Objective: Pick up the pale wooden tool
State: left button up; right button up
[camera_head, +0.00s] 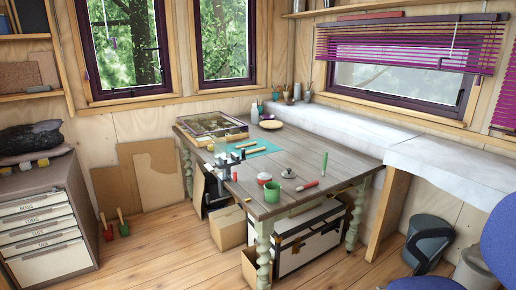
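Pale wooden stick-like pieces lie on and beside the teal mat (262,147) on the table: one (257,149) across the mat's middle and another (245,144) just behind it. They are small here, and I cannot tell which is the pale wooden tool. Neither of my grippers is in view.
The grey wooden table (310,165) also holds a green mug (271,192), a red-rimmed cup (264,178), a lidded pot (289,173), a red-handled tool (307,186) and a glass-topped case (212,128). Dark clamps (223,168) stand at its left edge. A blue chair (500,245) is at right.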

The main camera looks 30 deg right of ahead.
aim_at(255, 151)
jog(key=i+l+z, duration=0.25)
jog(key=i, duration=0.25)
jog(key=i+l+z, duration=0.25)
jog(key=i, duration=0.25)
jog(key=i+l+z, duration=0.2)
jog(key=i, duration=0.35)
jog(key=i+l+z, duration=0.1)
jog(key=i+z, duration=0.15)
jog(key=i, duration=0.3)
